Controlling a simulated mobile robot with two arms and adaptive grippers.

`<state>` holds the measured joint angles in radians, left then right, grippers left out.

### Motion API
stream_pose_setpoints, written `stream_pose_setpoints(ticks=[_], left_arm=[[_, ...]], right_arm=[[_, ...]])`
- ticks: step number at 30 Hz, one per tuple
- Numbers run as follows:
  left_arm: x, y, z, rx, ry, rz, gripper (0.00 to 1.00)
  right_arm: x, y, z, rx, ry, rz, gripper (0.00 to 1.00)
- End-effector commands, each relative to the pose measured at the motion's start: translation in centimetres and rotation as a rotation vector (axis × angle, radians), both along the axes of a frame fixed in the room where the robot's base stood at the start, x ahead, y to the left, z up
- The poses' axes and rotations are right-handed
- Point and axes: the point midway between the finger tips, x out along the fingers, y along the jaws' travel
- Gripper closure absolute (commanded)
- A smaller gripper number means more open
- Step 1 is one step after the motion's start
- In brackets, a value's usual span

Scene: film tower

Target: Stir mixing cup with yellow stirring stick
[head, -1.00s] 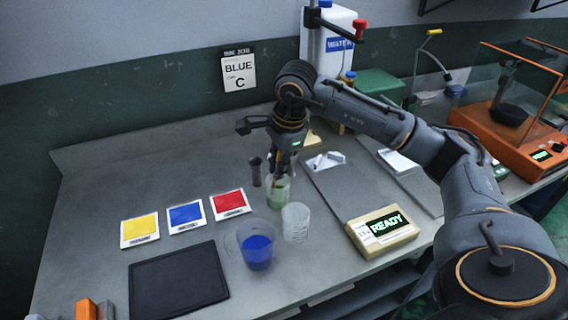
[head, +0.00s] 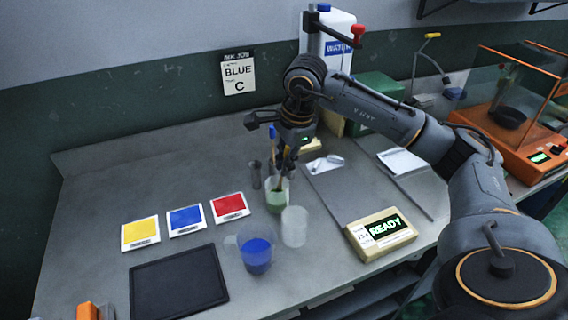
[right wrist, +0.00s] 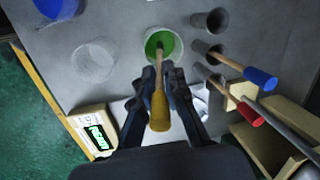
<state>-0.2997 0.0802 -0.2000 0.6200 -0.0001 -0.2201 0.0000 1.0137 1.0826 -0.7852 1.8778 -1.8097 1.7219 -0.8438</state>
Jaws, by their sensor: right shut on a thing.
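My right gripper (head: 285,165) is shut on the yellow stirring stick. In the right wrist view its fingers (right wrist: 165,92) close around the stick, whose yellow handle (right wrist: 159,112) points toward the camera. The pale shaft reaches into a clear cup with green liquid (right wrist: 165,43), taken as the mixing cup; this cup (head: 276,200) stands upright on the bench in the head view. The stick's tip is inside the cup, but its depth is hidden. My left gripper is not in view.
An empty clear cup (head: 294,228) and a beaker of blue liquid (head: 256,256) stand in front. A READY display (head: 382,236) lies to the right.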

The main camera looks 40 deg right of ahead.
Motion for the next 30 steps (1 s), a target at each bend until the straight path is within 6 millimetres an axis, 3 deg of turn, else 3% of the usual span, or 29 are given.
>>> stream_pose_setpoints(ticks=[21, 30], left_arm=[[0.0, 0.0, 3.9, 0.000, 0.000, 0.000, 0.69], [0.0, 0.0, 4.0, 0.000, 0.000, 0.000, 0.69]], right_arm=[[-1.1, -0.4, 6.0, -0.001, -0.001, 0.000, 1.00], [-1.2, -0.4, 6.3, -0.001, 0.000, 0.000, 1.00]])
